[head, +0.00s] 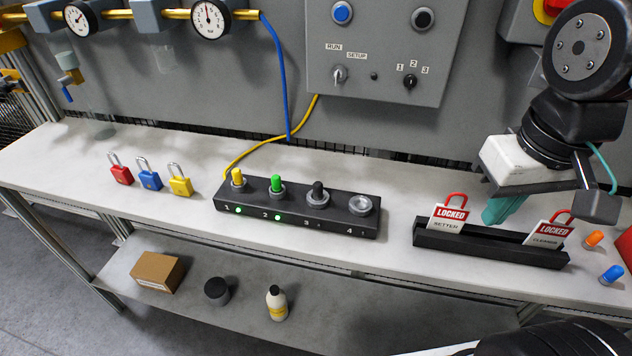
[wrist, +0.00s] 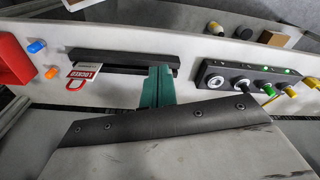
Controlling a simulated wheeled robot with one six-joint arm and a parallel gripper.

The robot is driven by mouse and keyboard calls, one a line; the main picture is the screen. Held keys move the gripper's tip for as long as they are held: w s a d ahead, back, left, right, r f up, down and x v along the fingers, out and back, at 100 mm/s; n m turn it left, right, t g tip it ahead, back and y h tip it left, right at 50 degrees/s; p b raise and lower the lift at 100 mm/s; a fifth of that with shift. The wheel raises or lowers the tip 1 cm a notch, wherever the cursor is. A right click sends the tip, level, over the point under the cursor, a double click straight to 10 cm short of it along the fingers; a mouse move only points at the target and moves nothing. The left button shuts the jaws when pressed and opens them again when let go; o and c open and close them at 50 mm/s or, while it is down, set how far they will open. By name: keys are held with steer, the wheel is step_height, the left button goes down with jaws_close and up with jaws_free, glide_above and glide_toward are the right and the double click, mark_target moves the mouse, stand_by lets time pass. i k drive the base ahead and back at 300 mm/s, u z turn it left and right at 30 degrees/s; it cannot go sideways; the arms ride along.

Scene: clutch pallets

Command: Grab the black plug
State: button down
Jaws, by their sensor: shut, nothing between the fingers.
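The black plug (head: 318,190) stands upright in socket 3 of the black socket strip (head: 290,217). It also shows, small, on the strip in the wrist view (wrist: 241,83). A yellow plug (head: 237,176) is in socket 1 and a green plug (head: 276,183) in socket 2. Socket 4 (head: 361,204) holds no plug. My gripper (head: 492,218), with teal fingers, is shut and empty. It hangs over the black tag rack, to the right of the strip and apart from the black plug. The fingers also show in the wrist view (wrist: 158,85).
The black rack (head: 470,246) holds two red LOCKED tags, SETTER (head: 449,217) and CLEANER (head: 549,234), on either side of my gripper. Three padlocks (head: 150,180) stand left of the strip. Orange (head: 594,239) and blue (head: 612,274) small pieces lie at the right. A yellow cable (head: 262,145) runs behind the strip.

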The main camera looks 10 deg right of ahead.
mark_target(317, 186)
steer(key=z, duration=3.4)
steer(key=k, duration=2.85)
steer(key=u, duration=1)
